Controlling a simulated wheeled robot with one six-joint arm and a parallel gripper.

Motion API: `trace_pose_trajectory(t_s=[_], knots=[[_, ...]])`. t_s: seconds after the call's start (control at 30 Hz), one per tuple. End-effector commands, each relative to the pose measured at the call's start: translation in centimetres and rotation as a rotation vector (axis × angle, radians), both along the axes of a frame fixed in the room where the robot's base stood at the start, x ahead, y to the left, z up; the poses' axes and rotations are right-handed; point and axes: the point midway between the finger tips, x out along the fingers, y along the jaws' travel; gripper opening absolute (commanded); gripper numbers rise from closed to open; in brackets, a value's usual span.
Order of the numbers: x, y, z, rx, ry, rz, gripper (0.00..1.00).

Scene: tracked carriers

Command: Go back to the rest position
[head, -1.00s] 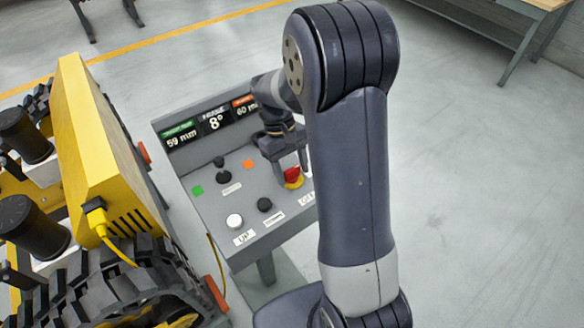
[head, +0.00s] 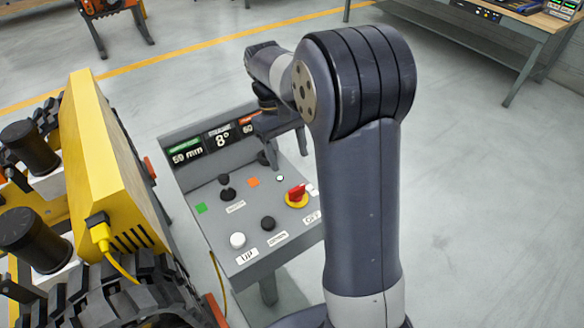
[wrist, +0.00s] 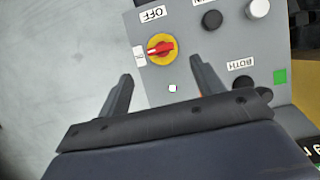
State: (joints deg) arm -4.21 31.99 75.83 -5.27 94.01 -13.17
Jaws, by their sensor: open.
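My gripper (wrist: 160,88) is open and empty in the wrist view, with its two fingers apart above the grey control panel (wrist: 185,60). A red rotary switch on a yellow disc (wrist: 161,49) sits just beyond the fingertips, apart from them. In the head view the same red switch (head: 297,195) is in plain sight at the panel's right side. My arm rises in front of the panel there, and my gripper is over the panel's back part, mostly hidden by my own arm.
The control panel (head: 215,240) carries a white knob (head: 237,240), black knobs (head: 268,223), a green square (head: 201,208) and displays (head: 187,152). A yellow tracked carrier (head: 110,170) stands close at its left. A workbench (head: 480,35) is at the back right. The floor at right is clear.

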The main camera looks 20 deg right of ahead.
Motion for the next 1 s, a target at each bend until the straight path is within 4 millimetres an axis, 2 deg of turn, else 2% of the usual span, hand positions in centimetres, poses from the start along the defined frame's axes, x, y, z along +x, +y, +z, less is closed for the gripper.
trace_pose_trajectory(t_s=[0.2,0.57,0.77,1.0], knots=[[0.3,0.1,0.8,0.0,0.0,0.0,0.64],[0.1,0.0,0.3,0.0,0.002,0.0,0.64],[-1.0,-0.3,-2.2,0.0,0.006,-0.002,0.64],[-2.6,-0.9,-6.3,0.0,0.005,-0.002,0.64]])
